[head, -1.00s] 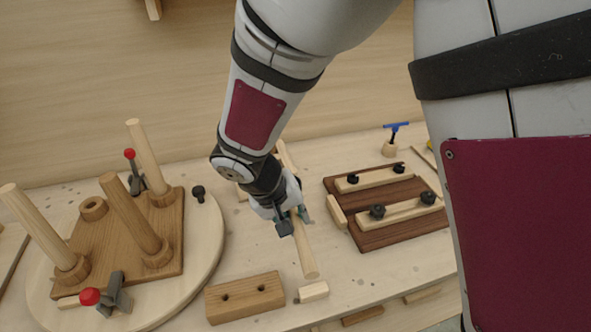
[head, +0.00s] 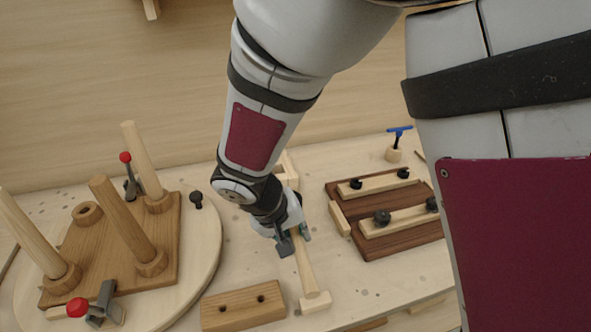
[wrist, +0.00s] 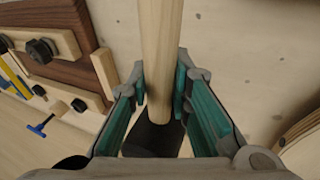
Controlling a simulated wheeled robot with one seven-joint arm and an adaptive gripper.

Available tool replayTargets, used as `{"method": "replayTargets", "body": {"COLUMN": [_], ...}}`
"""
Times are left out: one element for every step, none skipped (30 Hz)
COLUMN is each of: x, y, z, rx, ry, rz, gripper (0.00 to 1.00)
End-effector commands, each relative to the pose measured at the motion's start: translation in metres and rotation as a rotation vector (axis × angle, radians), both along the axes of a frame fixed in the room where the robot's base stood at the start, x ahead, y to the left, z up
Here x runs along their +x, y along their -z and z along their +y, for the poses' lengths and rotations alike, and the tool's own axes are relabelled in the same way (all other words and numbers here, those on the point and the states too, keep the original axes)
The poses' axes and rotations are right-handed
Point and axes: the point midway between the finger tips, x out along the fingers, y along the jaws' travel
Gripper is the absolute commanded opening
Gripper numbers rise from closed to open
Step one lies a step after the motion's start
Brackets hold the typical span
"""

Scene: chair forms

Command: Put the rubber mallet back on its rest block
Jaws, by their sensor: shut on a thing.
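The mallet's pale round handle (head: 305,262) is held in my gripper (head: 294,234) above the bench. In the wrist view the handle (wrist: 160,45) runs between the two teal-padded fingers of my gripper (wrist: 160,92), with a dark block-like part, apparently the head (wrist: 155,138), at its lower end. In the head view the handle slants toward the front, and its free end overlaps a small pale block (head: 316,304); I cannot tell whether they touch. A pale wooden frame (head: 290,166) shows partly behind my gripper. Which piece is the rest block is unclear.
A two-hole wooden block (head: 243,306) lies left of the handle's end. A round board (head: 207,245) with upright legs and red-knobbed clamps stands at left. A dark board (head: 385,240) with pale bars and black knobs lies at right.

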Motion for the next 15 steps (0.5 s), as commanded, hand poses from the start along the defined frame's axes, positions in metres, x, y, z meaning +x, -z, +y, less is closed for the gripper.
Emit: {"method": "replayTargets", "body": {"x": [0.001, 0.001, 0.001, 0.001, 0.001, 0.001, 0.001, 0.001, 0.001, 0.001, 0.001, 0.001, 0.001, 0.001, 0.001], "y": [0.002, 0.003, 0.004, 0.005, 0.006, 0.008, 0.009, 0.01, 0.011, 0.012, 0.013, 0.015, 0.016, 0.017, 0.018], "z": [0.0, 0.0, 0.0, 0.0, 0.0, 0.0, 0.0, 0.0, 0.0, 0.0, 0.0, 0.0, 0.0, 0.0, 0.0], "rx": [0.0, 0.0, 0.0, 0.0, 0.0, 0.0, 0.0, 0.0, 0.0, -0.001, -0.001, -0.001, -0.001, -0.001, -0.001], "ry": [0.0, 0.0, 0.0, 0.0, 0.0, 0.0, 0.0, -0.001, -0.001, -0.001, -0.001, -0.001, -0.001, -0.001, -0.001], "rz": [-0.001, -0.001, -0.001, -0.001, -0.001, -0.001, -0.001, -0.001, -0.001, -0.001, -0.001, -0.001, -0.001, -0.001, -0.001], "gripper": [0.0, 0.0, 0.0, 0.0, 0.0, 0.0, 0.0, 0.0, 0.0, 0.0, 0.0, 0.0, 0.0, 0.0, 0.0]}}
